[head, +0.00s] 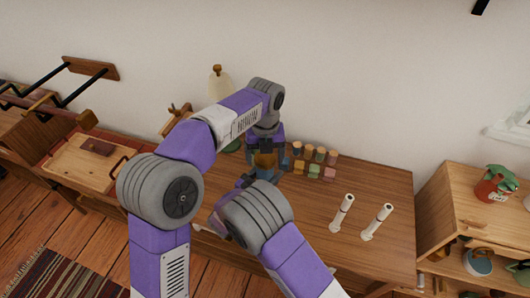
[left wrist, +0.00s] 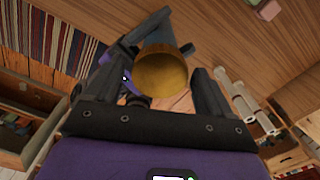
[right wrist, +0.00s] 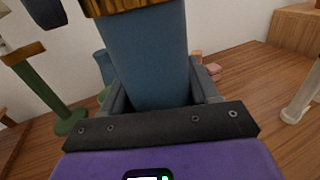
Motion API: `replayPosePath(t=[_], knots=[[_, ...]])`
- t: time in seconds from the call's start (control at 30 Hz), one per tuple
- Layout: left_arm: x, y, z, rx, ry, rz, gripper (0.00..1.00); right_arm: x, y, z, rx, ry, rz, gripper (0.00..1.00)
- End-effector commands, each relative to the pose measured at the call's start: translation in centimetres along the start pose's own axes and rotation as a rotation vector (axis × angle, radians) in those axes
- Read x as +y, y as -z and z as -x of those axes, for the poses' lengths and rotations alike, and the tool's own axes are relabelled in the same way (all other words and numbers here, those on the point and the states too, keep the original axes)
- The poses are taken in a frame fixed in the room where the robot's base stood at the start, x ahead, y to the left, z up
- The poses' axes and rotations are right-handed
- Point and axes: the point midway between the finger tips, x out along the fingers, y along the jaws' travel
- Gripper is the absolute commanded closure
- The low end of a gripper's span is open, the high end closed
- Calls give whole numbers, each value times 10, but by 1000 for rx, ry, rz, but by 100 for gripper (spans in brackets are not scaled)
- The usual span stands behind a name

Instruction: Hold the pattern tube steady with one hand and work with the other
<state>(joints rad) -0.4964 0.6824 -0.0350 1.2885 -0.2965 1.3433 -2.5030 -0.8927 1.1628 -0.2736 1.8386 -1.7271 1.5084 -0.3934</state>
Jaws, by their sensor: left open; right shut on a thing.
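The pattern tube (head: 265,160) is an upright blue cylinder with a golden-brown top, partly hidden between my grippers in the head view. My right gripper (right wrist: 160,90) is shut around its blue body (right wrist: 150,55) in the right wrist view. The brown top (right wrist: 125,3) is cut off by the picture's upper edge there. My left gripper (head: 265,143) points down from above the tube, open. In the left wrist view the round golden top (left wrist: 168,70) shows between its spread fingers; I cannot tell whether they touch it.
Coloured blocks and small wood-topped pieces (head: 315,165) stand close to the right of the tube. A green post (right wrist: 42,90) stands left in the right wrist view. A wooden tray (head: 75,172) lies at left.

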Motion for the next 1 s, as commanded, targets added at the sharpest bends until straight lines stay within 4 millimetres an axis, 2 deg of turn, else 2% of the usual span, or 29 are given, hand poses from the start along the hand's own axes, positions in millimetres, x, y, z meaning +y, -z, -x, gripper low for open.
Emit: replayPosePath(t=[0.03, 0.3, 0.4, 0.53, 0.63, 1.0], knots=[[0, 0, 0, 0, 0, 0, 22, 0, 1, 0, 1, 0, 1, 100], [0, 0, 0, 0, 0, 0, 63, 0, 1, 0, 1, 0, 1, 100], [0, 0, 0, 0, 0, 0, 74, 0, 1, 0, 1, 0, 1, 100], [0, 0, 0, 0, 0, 46, 74, 0, 1, 0, 1, 0, 1, 100], [0, 0, 0, -1, 0, 173, 74, 0, 1, 0, 1, 0, 1, 100], [0, 0, 1, -1, 0, 893, 74, 0, 1, 0, 1, 0, 1, 100]])
